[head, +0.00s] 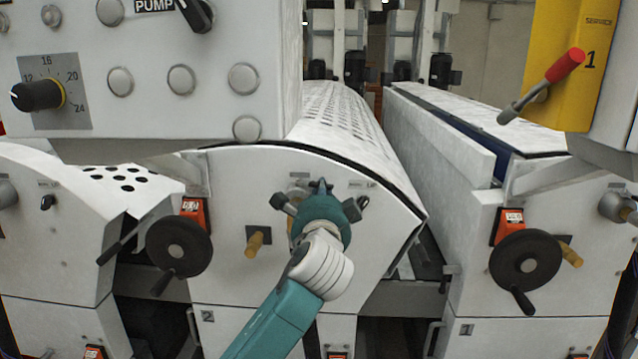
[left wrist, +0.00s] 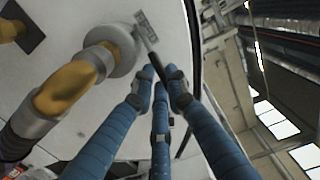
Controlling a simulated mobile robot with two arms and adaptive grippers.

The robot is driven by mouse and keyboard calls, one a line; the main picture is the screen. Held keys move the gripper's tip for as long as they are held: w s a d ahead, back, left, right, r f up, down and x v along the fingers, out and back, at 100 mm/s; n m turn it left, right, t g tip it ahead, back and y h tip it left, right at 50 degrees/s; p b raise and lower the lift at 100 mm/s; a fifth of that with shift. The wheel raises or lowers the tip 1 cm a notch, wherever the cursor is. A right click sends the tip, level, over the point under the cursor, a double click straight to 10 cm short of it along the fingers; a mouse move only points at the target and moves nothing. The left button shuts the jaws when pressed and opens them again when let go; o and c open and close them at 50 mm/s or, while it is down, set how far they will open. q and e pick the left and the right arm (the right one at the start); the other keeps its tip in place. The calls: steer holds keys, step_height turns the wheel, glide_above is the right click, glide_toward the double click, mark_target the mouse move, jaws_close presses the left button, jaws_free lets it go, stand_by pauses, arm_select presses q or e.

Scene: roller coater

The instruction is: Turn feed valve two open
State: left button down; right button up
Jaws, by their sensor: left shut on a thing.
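My left gripper (head: 320,203) is in front of the white end panel of unit 2 (head: 230,190) in the head view. It hides most of the valve behind it. In the left wrist view, a brass-coloured valve body (left wrist: 72,88) comes out of a round grey boss on the panel. A thin dark lever (left wrist: 151,43) runs beside it, below a small grey label. The blue fingers of my left gripper (left wrist: 162,80) are closed together on the lever's end. Which way counts as open cannot be read. My right gripper is not in view.
A black handwheel (head: 180,247) and a small brass knob (head: 254,243) stand out left of my gripper. Another handwheel (head: 525,259) is on unit 1. A control box (head: 150,75) overhangs the upper left. A red-handled lever (head: 563,66) juts out at upper right.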

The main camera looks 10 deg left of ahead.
arm_select(q)
steer(key=shift+s+a+f+m+h+p, duration=0.1)
steer(key=shift+s+a+m+h+p, duration=0.15)
steer(key=shift+m+h+p, duration=0.45)
steer(key=shift+s+a+f+m+h+p, duration=0.15)
steer(key=shift+s+m+h+p, duration=0.2)
steer(key=shift+h, duration=0.65)
steer(key=c, duration=2)
jaws_free()
steer(key=shift+r, duration=0.15)
steer(key=s, duration=1.2)
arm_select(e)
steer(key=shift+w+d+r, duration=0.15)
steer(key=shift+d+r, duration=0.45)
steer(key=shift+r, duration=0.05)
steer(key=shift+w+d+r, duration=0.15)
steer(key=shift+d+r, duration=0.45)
